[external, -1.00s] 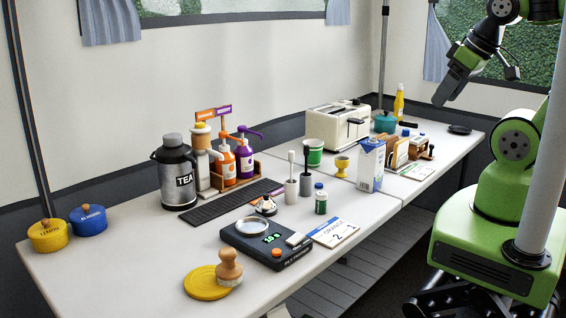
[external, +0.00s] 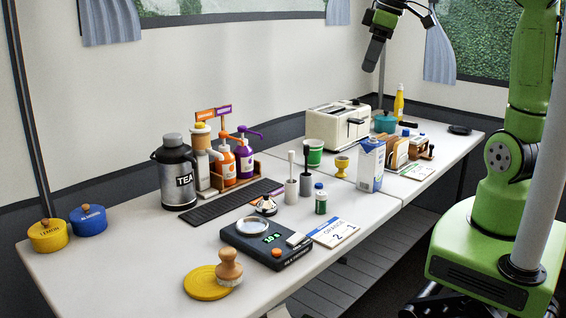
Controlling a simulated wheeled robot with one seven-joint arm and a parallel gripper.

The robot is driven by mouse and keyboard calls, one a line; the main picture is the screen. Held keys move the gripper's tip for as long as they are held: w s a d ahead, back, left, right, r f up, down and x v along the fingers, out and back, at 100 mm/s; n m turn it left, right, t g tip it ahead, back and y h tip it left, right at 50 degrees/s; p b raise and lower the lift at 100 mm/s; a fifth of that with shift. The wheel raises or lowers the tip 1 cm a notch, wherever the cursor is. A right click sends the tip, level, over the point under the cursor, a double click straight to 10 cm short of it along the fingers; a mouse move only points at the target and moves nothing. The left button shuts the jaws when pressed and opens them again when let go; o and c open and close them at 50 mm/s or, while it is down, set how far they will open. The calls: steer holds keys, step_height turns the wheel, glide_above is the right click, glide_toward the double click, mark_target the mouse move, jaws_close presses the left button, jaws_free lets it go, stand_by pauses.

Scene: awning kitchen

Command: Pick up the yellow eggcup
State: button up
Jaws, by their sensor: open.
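The yellow eggcup (external: 341,166) stands upright on the white table, between a green paper cup and a blue-and-white milk carton. My gripper (external: 370,66) is in the air above the far part of the table, pointing down, high over the toaster and well above the eggcup. Its fingers are seen nearly edge-on and small. It is open and nothing shows between its fingers.
The milk carton (external: 370,165) stands just right of the eggcup and the green cup (external: 314,153) just left. A cream toaster (external: 338,125) is behind them. A wooden rack (external: 396,152) is to the right. The table's front edge (external: 388,213) is clear.

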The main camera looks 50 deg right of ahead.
steer(key=w+d+f+n+t+y+b, duration=0.1)
steer(key=w+d+n+y+b, duration=0.3)
steer(key=w+d, duration=0.8)
steer(key=s+d+m+t+y, duration=0.1)
steer(key=d+t+y, duration=0.15)
steer(key=d, duration=0.85)
steer(key=s+d+m+t+y, duration=0.15)
steer(key=d+t, duration=0.25)
steer(key=d, duration=0.7)
steer(key=b, duration=0.3)
glide_toward(336, 161)
steer(key=shift+w+d+f+n+g, duration=0.25)
steer(key=shift+w+n, duration=0.1)
steer(key=shift+w, duration=0.3)
steer(key=x, duration=0.5)
steer(key=shift+w+a+f+b, duration=0.15)
steer(key=shift+w+b, duration=0.15)
steer(key=c, duration=0.8)
